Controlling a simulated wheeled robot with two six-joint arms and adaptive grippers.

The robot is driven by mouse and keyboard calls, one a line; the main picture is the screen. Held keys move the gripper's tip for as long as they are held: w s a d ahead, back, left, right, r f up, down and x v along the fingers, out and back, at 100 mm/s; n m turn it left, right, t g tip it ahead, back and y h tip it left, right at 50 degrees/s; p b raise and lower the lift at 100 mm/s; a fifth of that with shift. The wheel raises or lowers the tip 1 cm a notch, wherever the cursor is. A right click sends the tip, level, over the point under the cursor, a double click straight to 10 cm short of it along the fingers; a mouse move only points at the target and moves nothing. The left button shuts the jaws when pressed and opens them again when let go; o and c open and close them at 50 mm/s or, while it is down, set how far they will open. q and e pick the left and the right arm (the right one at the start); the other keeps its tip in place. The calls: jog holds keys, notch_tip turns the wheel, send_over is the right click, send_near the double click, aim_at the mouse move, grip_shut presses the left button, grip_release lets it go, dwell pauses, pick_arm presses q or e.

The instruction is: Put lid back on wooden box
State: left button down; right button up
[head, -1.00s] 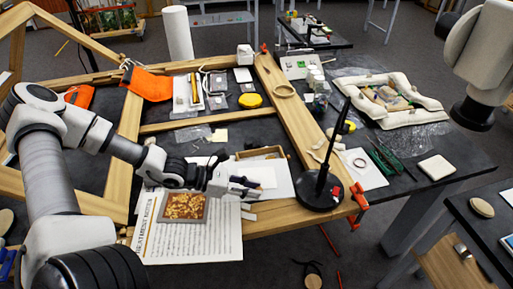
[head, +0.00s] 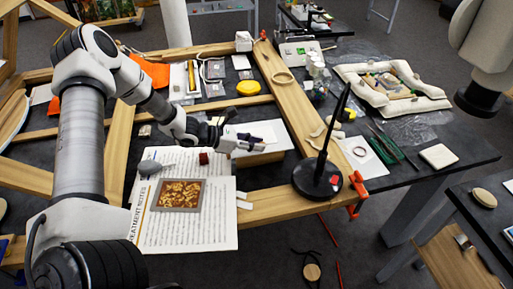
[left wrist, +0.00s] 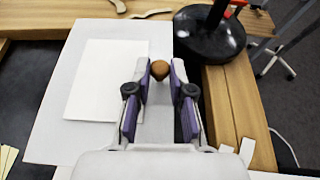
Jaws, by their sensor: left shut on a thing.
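My left gripper (head: 236,145) has its purple fingers shut on a round brown knob (left wrist: 159,70). A pale flat panel with a whiter rectangle on it, seemingly the lid (head: 277,130), lies under the fingers; it also shows in the left wrist view (left wrist: 50,120). A brown wooden side, seemingly the wooden box (head: 264,159), shows just below the panel's near edge. The panel covers most of the box, and I cannot tell whether they touch. My right gripper is not in view.
A black lamp base (head: 317,181) stands close to the right. A wooden beam (head: 275,203) runs along the front. A printed notes sheet (head: 190,232) with a framed gilt piece (head: 179,195) lies to the left. Green tools (head: 385,150) lie farther right.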

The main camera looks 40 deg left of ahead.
pick_arm(q)
jog(key=f, duration=0.1)
jog(key=w+f+p, duration=0.1)
jog(key=f, duration=0.1)
jog(key=shift+w+a+f, duration=0.15)
jog(key=shift+a+f, duration=0.1)
jog(key=shift+a, duration=0.1)
jog(key=shift+f, duration=0.15)
jog(key=shift+f+b, duration=0.2)
jog(key=shift+b, duration=0.1)
jog(key=shift+f+b, duration=0.3)
jog(key=shift+b, duration=0.05)
jog(key=c, duration=1)
grip_release()
jog(key=shift+c, duration=0.2)
jog(key=shift+r, duration=0.1)
